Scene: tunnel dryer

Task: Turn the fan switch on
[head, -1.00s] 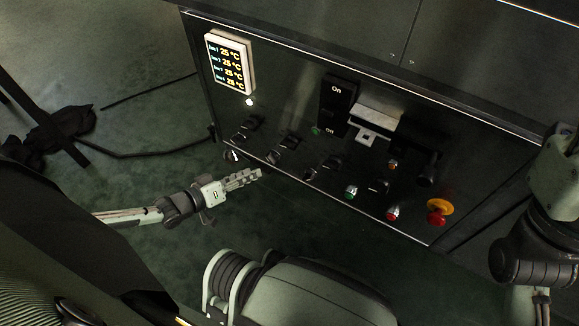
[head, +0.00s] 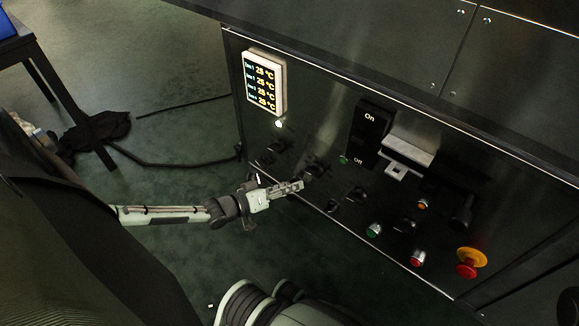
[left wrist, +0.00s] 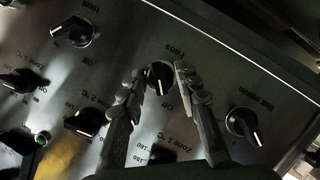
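The fan switch, a dark rotary knob (left wrist: 160,77) with a light pointer mark, is on the dark control panel under the upside-down word "Fans". In the left wrist view my left gripper (left wrist: 160,72) is open, with one finger on each side of this knob. The fingers are not visibly closed on it, and I cannot tell whether either touches it. In the head view my left gripper (head: 298,186) reaches the lower left of the panel (head: 310,130), and its fingertips largely hide the knob there. My right gripper is out of view.
The belt speed knob (left wrist: 243,126) and heat knob (left wrist: 74,32) flank the fan switch. Zone knobs (left wrist: 87,122) lie close by. Farther right are a green button (head: 374,230), a red button (head: 418,258) and an emergency stop (head: 468,262). A temperature display (head: 263,80) sits above.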

